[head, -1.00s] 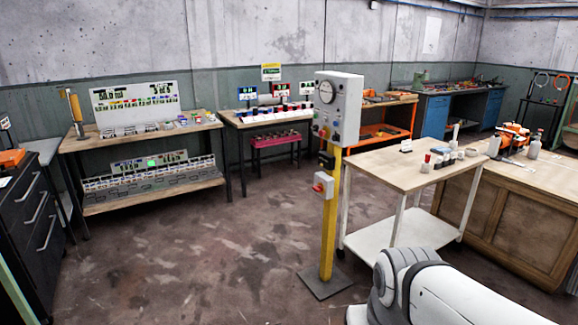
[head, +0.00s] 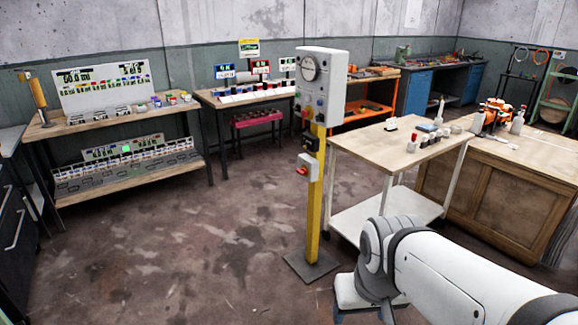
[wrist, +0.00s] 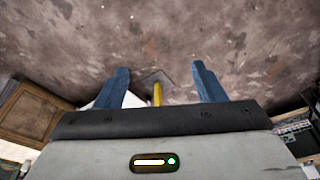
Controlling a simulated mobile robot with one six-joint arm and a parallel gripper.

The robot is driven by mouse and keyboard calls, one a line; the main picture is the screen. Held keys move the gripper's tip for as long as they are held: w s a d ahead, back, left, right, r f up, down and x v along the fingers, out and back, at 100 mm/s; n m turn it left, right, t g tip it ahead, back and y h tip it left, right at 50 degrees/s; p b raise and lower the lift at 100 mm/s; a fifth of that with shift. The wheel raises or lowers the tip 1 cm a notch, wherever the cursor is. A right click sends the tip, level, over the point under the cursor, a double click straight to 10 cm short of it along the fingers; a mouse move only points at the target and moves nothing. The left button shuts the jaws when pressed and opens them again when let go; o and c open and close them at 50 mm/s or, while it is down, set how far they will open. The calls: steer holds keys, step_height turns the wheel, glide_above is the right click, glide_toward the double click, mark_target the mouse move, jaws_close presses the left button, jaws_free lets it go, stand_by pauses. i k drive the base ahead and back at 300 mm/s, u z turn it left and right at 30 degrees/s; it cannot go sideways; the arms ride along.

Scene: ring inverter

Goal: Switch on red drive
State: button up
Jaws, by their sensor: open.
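In the head view, a small red-framed unit (head: 260,66) stands between a blue one (head: 225,71) and a green one (head: 288,64) on the back bench. Their displays are too small to read, and I cannot tell which thing is the red drive. A grey control box (head: 321,80) with a dial and small knobs tops a yellow post (head: 315,205). A white switch box with a red knob (head: 303,171) is on the post. In the wrist view, my gripper (wrist: 161,80) is open and empty, its blue fingers wide apart. The post (wrist: 157,93) shows beyond them.
A white-legged table (head: 365,144) with small items stands right of the post, beside a wooden cabinet (head: 495,195). A shelved bench (head: 135,182) stands at left. The post's base plate (head: 312,265) lies on the floor. Floor left of the post is clear.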

mark_target(302, 172)
steer(key=z, duration=0.4)
steer(key=i, duration=2.4)
steer(key=u, duration=0.3)
